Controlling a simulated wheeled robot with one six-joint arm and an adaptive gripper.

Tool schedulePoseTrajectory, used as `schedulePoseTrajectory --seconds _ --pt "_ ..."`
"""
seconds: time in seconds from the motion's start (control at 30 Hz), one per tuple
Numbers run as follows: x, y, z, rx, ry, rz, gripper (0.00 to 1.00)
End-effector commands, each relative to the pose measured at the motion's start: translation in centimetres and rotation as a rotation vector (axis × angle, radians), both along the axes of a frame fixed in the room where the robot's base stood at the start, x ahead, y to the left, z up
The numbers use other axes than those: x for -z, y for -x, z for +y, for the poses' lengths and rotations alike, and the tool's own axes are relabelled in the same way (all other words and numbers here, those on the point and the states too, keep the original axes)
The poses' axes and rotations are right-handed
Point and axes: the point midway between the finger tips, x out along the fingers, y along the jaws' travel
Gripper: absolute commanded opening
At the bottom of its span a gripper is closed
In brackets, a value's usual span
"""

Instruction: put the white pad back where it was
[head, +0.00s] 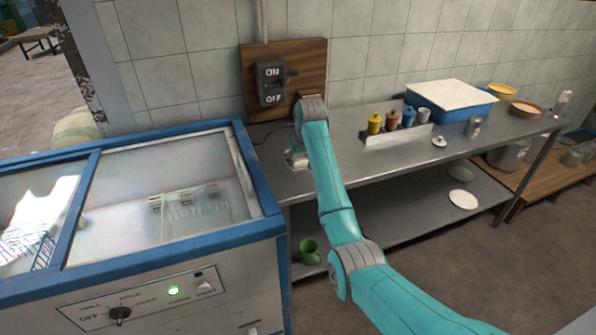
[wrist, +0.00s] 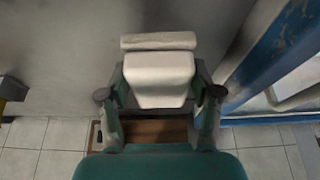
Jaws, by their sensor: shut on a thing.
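The white pad (wrist: 160,72) shows in the wrist view as a pale block with a rounded bar along its far edge. My gripper (wrist: 158,92) has one finger on each side of the block and is shut on it. In the head view my gripper (head: 296,158) is low at the left end of the metal table (head: 350,158), close to the freezer. A pale shape shows there, but the arm hides much of it. I cannot tell whether the pad touches the table top.
The blue-rimmed freezer (head: 262,190) stands just left of my gripper. A wooden switch board (head: 312,62) is on the wall behind. Several coloured pots (head: 375,123), a blue box (head: 450,107) and a small white lid (head: 439,141) stand farther right. A green mug (head: 310,251) is below.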

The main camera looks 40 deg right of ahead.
Motion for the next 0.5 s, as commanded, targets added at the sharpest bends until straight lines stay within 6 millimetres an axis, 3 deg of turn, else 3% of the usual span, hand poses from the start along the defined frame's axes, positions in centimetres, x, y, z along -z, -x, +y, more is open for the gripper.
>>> schedulePoseTrajectory --seconds 0.3,0.5 --pt "4.3 0.1 0.0 0.000 -0.001 0.002 0.26" --pt "4.7 0.0 0.0 0.000 0.000 0.000 0.26"
